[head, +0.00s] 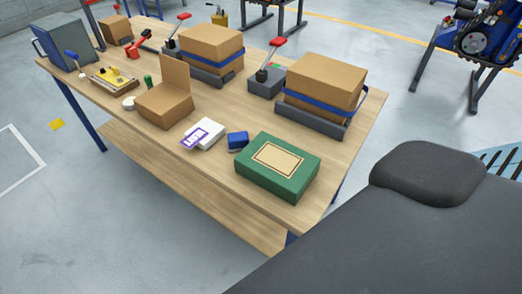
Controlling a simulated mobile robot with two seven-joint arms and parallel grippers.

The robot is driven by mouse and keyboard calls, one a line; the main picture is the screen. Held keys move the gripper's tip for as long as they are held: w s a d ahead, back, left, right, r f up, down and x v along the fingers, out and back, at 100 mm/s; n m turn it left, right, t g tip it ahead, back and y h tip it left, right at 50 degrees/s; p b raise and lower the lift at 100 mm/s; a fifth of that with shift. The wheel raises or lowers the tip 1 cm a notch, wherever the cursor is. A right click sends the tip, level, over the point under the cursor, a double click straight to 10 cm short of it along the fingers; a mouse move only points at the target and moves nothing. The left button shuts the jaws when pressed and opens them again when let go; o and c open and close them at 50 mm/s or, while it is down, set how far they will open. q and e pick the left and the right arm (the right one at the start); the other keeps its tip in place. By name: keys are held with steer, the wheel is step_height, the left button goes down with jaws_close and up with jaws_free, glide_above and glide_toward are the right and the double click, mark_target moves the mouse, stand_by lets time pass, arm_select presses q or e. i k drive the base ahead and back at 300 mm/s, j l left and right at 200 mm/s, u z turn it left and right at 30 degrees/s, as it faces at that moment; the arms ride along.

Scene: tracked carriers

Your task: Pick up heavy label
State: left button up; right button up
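A small purple-bordered white label (193,139) with dark lettering lies at the front of the wooden workbench. The lettering is too small to read surely, so I cannot confirm it is the heavy label. It rests against or partly over a white block (210,131), with its near end sticking out past the block. Neither of my grippers is in view.
Two strapped cartons (211,45) (322,82) stand behind. The workbench (220,180) is clear in front.

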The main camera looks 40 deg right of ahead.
mark_target(189, 141)
steer(key=i+j+z, duration=0.15)
steer(key=i+z, duration=0.25)
steer(key=i+j+z, duration=0.75)
steer(key=k+l, duration=0.05)
steer(key=l, duration=0.05)
